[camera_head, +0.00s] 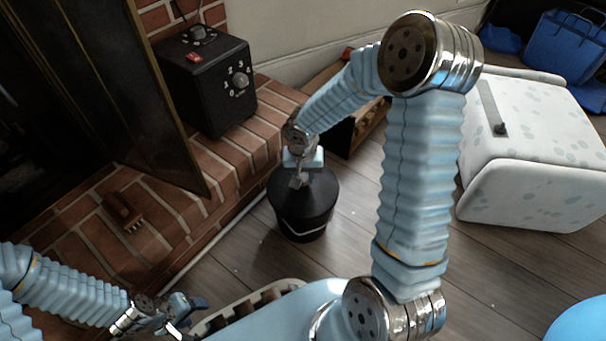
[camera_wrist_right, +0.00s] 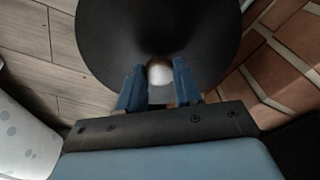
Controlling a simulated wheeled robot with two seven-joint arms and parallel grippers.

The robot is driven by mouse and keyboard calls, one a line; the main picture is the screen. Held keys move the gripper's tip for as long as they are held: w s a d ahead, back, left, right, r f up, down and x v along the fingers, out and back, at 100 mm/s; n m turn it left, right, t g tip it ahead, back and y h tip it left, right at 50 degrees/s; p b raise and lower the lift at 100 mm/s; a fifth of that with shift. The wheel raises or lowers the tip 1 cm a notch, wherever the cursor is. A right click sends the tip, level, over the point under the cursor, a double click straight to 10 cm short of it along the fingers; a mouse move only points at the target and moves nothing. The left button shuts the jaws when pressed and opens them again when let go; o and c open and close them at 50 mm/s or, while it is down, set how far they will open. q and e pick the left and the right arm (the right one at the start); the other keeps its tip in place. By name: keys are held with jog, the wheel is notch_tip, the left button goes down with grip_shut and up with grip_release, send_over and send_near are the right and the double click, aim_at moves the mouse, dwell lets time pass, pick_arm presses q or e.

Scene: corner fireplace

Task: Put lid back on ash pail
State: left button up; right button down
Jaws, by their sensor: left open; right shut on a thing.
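The black ash pail (camera_head: 301,226) stands on the wood floor beside the brick hearth. The dark round lid (camera_head: 318,190) is at the pail's top, and it fills the upper part of the right wrist view (camera_wrist_right: 115,35). I cannot tell whether it rests fully on the rim. My right gripper (camera_head: 298,180) is above the lid, its blue fingers (camera_wrist_right: 160,88) shut on the lid's pale round knob (camera_wrist_right: 160,72). The gripper hides part of the lid in the head view. My left gripper (camera_head: 188,308) is open and empty at the lower left, away from the pail.
The brick hearth (camera_head: 172,223) runs along the left, with a brown brush (camera_head: 124,211) and a black box with a knob (camera_head: 212,85) on it. A white spotted seat (camera_head: 535,145) stands at right. A blue bag (camera_head: 565,45) lies behind it. Floor right of the pail is clear.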

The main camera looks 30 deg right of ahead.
dwell(0.4)
jog(key=shift+c, duration=1)
grip_release()
jog(key=shift+r+p, duration=2.25)
jog(key=shift+r, duration=1.25)
jog(key=shift+c, duration=0.5)
grip_shut()
